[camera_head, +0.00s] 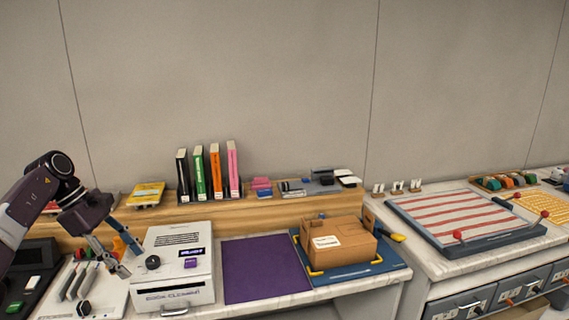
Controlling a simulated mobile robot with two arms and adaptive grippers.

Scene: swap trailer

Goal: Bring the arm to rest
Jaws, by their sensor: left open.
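My left gripper (119,255) comes in from the left edge on a dark purple arm. Its jaws are open and empty. It hangs at the left part of the bench, above a white tray (112,299) with grey parts and just left of a white box-shaped device (173,248) with a black knob. My right gripper is not in view.
A cardboard box (342,250) sits on a blue tray (383,281). A purple mat (264,268) lies clear between it and the white device. Several upright books (216,172) stand on a wooden shelf (210,212). A red-striped board (466,221) lies on the right bench.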

